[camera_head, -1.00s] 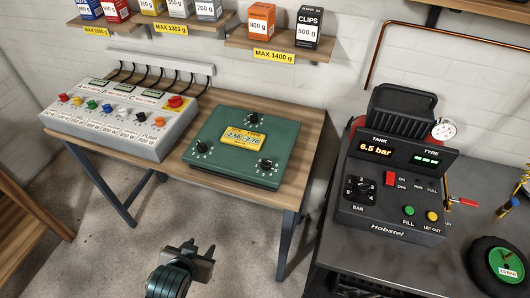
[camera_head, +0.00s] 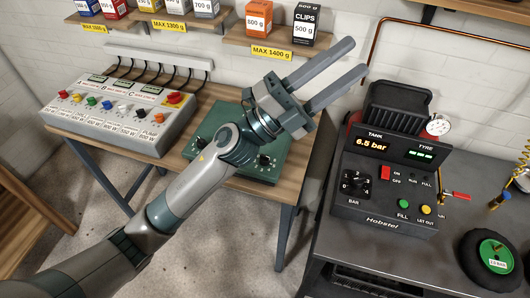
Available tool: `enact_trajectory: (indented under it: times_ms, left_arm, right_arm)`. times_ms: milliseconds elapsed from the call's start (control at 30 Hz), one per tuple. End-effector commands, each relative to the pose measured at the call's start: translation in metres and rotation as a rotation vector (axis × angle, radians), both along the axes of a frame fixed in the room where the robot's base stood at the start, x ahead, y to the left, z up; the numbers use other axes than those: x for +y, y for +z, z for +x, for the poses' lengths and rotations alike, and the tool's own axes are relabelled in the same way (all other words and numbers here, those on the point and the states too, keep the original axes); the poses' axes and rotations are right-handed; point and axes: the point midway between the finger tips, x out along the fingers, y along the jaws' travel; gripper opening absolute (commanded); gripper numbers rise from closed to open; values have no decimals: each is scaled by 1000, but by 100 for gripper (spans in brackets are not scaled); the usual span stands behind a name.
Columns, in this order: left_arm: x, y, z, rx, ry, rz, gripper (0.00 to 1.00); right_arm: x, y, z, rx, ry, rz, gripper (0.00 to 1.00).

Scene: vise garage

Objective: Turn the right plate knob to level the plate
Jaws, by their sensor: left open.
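The green plate (camera_head: 273,175) lies on the wooden table, partly covered by my left arm. Its right knob (camera_head: 264,160), black and round, shows just right of my wrist. The left knob (camera_head: 200,146) shows at the plate's left side. The back knob and the yellow display are hidden behind my arm. My left gripper (camera_head: 357,57) is open and empty, its two long grey fingers pointing up and right. In the picture it is above and to the right of the plate, in front of the wall and shelf. My right gripper is not in view.
A grey switch panel (camera_head: 120,122) with coloured knobs stands left of the plate on the wooden table (camera_head: 287,186). A black compressor unit (camera_head: 385,190) stands on the dark bench to the right. A shelf (camera_head: 272,44) with boxes hangs behind. A wheel (camera_head: 490,259) lies at far right.

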Motion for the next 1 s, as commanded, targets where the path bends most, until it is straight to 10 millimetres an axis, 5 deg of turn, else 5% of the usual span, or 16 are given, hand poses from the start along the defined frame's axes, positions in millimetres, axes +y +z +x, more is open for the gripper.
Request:
enact_trajectory:
  times_ms: [233, 467, 733, 1000]
  left_arm:
    - [-65, -25, -65, -444, -273, 344, 41]
    - [-71, -99, -79, -779, -497, 759, 41]
    - [-3, -173, -18, -1031, -700, 1368, 41]
    - [98, -172, 63, -1062, -792, 1923, 41]
  right_arm:
    - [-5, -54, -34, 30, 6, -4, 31]
    - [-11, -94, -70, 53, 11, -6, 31]
    - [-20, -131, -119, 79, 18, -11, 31]
    - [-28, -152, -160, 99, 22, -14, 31]
